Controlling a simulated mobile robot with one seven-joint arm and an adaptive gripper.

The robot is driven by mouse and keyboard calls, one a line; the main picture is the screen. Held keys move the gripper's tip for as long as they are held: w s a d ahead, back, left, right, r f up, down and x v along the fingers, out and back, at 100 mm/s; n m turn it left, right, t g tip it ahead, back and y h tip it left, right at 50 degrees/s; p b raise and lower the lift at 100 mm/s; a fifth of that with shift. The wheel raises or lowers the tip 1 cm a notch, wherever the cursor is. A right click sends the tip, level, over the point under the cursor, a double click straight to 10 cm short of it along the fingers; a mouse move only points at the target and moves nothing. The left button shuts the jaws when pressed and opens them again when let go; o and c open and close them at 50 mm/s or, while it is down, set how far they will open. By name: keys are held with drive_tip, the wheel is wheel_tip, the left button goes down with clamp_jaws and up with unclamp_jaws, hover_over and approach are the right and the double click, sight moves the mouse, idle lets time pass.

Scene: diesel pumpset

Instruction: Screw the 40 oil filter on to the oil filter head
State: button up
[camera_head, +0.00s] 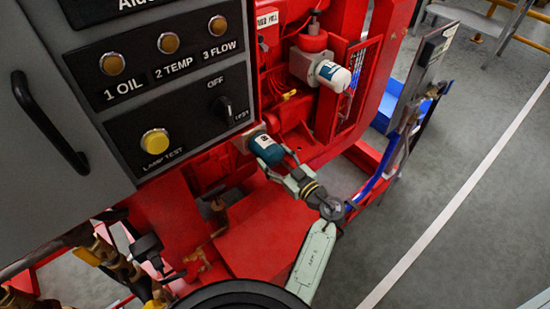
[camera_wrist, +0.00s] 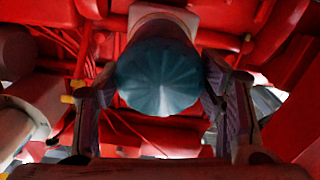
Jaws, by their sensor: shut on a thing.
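The oil filter is a dark teal canister (camera_head: 267,149) beside the red engine, below the control panel's right edge. In the wrist view its ribbed round end (camera_wrist: 160,80) faces me. A pale grey fitting, which looks like the oil filter head (camera_head: 249,136), is at its far end. It also shows behind the filter in the wrist view (camera_wrist: 163,17). The filter lines up with it, but I cannot tell whether the threads are engaged. My gripper (camera_head: 282,163) is shut on the filter, with one finger on each side in the wrist view (camera_wrist: 160,95).
A grey control panel (camera_head: 187,120) with lamps and a knob stands close at left. A white canister (camera_head: 332,76) with a dark label hangs on another fitting, above right. Red frame members surround the filter. A blue-edged stand is at right, with open grey floor (camera_head: 430,190) beyond.

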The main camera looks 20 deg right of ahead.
drive_tip(key=shift+m, duration=1)
drive_tip(key=m, duration=0.3)
drive_tip(key=shift+m, duration=0.4)
drive_tip(key=m, duration=0.5)
drive_tip(key=shift+d, duration=0.1)
drive_tip(key=o, duration=1.4)
